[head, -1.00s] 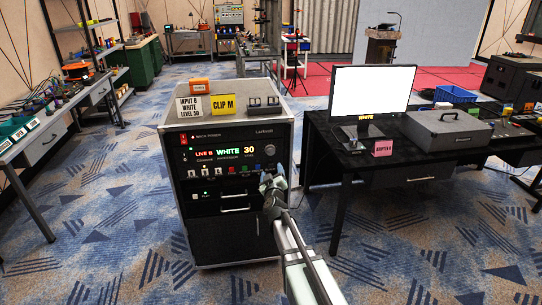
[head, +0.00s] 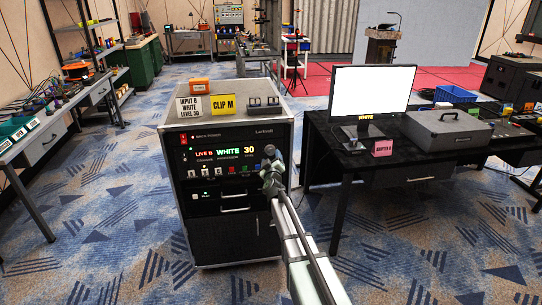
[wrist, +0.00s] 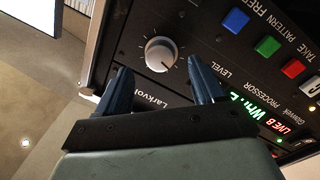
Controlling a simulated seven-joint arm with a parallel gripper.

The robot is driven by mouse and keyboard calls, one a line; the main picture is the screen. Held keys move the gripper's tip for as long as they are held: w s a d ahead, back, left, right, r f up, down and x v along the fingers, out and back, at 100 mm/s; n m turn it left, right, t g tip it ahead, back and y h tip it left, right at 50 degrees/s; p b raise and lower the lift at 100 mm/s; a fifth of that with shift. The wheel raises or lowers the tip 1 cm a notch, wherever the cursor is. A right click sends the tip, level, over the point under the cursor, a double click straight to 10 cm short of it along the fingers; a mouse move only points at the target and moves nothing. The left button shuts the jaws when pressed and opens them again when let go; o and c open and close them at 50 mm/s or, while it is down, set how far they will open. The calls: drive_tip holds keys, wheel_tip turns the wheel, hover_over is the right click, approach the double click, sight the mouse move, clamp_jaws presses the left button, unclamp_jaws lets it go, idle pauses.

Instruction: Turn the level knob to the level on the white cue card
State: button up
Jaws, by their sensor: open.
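The white cue card (head: 189,106) stands on top of the rack and reads INPUT 8 (or B), WHITE, LEVEL 50. The processor's display (head: 231,150) reads WHITE 30 on the rack front. The level knob (wrist: 161,54) is round and silver-white with a pointer mark, beside the word LEVEL in the wrist view. My gripper (wrist: 160,84) is open, its two dark fingers pointing toward the panel, one to each side of the knob's near edge. I cannot tell whether they touch it. In the head view my gripper (head: 270,160) hides the knob.
Blue, green and red buttons (wrist: 267,46) sit close to the knob on the panel. A yellow CLIP M card (head: 224,105) and an orange device (head: 200,84) are on the rack top. A desk with a monitor (head: 370,92) stands to the right.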

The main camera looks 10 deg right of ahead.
sight(271, 153)
drive_tip(key=w, duration=0.4)
drive_tip(key=shift+d, duration=0.25)
drive_tip(key=c, duration=1)
